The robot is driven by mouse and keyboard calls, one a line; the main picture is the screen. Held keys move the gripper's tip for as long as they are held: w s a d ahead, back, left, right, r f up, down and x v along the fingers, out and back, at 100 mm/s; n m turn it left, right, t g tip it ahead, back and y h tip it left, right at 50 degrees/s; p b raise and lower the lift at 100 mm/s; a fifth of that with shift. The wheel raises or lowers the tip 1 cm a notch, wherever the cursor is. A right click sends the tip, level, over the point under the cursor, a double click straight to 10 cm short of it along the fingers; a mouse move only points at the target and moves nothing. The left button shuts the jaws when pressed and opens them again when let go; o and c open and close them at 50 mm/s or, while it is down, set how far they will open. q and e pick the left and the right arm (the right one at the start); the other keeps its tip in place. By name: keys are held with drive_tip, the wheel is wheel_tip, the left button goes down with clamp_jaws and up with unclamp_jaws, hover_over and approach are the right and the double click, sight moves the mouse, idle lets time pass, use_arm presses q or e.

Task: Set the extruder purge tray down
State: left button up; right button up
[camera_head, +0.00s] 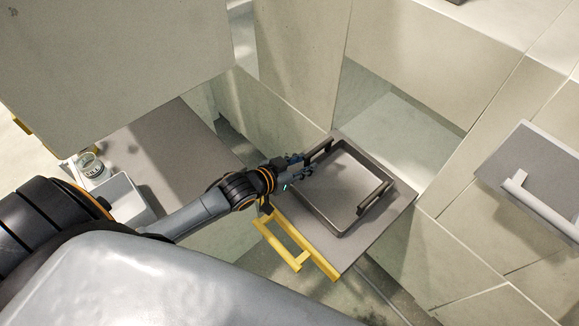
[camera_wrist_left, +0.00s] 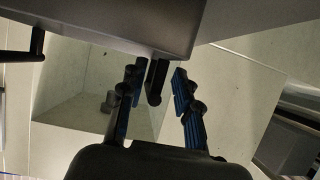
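The extruder purge tray (camera_head: 338,187) is a grey, shallow, rectangular tray with a dark bar handle at each of two opposite ends. It appears to lie flat on a grey pull-out surface (camera_head: 392,222) with a yellow front edge. My left gripper (camera_head: 303,163) is at the tray's left handle (camera_head: 321,150). In the left wrist view its two blue-padded fingers (camera_wrist_left: 156,92) are spread, with the dark handle (camera_wrist_left: 155,82) between them and a visible gap. The tray (camera_wrist_left: 110,18) also shows there at the top. My right gripper is not in view.
The yellow pull handle (camera_head: 283,245) sticks out at the near side. A grey counter (camera_head: 165,150) at left bears a white bin (camera_head: 125,195) and a small round can (camera_head: 91,166). Pale panels surround the surface. A grey drawer front with a handle (camera_head: 540,205) is at right.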

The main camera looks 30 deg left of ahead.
use_arm(q)
drive_tip(key=v, duration=0.7)
drive_tip(key=shift+d, duration=0.1)
